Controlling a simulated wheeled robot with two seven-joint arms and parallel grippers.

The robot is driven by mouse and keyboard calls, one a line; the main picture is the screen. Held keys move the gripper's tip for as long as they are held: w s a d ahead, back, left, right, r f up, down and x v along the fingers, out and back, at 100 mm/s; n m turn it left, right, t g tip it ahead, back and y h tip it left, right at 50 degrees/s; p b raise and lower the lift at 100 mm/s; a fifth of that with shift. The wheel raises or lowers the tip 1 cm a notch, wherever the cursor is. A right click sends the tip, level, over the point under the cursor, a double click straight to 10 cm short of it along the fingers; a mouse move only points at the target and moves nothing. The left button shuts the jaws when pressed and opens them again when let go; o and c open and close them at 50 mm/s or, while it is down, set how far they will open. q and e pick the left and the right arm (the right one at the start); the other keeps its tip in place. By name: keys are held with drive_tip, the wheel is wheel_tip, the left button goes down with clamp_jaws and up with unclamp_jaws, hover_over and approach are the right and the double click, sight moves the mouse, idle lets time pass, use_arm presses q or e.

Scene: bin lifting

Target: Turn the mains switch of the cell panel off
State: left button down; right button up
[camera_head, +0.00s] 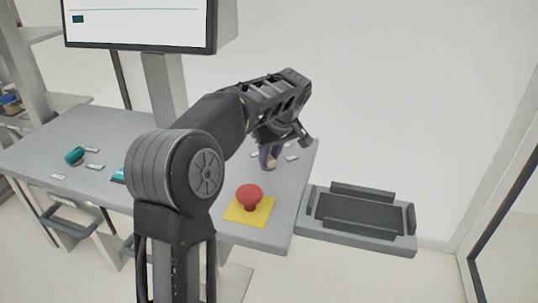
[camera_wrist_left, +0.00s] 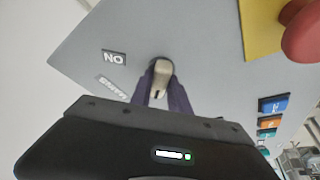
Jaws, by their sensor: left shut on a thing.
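The mains switch is a beige knob (camera_wrist_left: 162,73) on the grey panel top (camera_wrist_left: 200,45). In the left wrist view an ON label (camera_wrist_left: 114,57) and a MAINS label (camera_wrist_left: 113,86) lie to its left, both upside down. The purple fingers of my left gripper (camera_wrist_left: 162,92) are shut on the knob, one on each side. A dark mark shows on the knob near the fingers; I cannot tell its exact setting. In the head view my left gripper (camera_head: 270,156) reaches down to the panel's far right part and covers most of the knob. My right gripper is not in view.
A red mushroom button (camera_head: 249,194) on a yellow plate (camera_head: 262,214) stands nearer than the knob. A grey tray (camera_head: 309,222) adjoins the panel on the right. A monitor (camera_head: 140,22) rises behind. Blue (camera_wrist_left: 273,103) and orange (camera_wrist_left: 268,122) buttons show in the wrist view.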

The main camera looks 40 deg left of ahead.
use_arm(q)
drive_tip(key=c, duration=1.2)
unclamp_jaws()
drive_tip(key=shift+c, duration=0.2)
drive_tip(key=v, duration=0.7)
drive_tip(key=shift+r+b, duration=0.3)
drive_tip(key=shift+r, duration=0.1)
drive_tip(key=shift+d, duration=0.1)
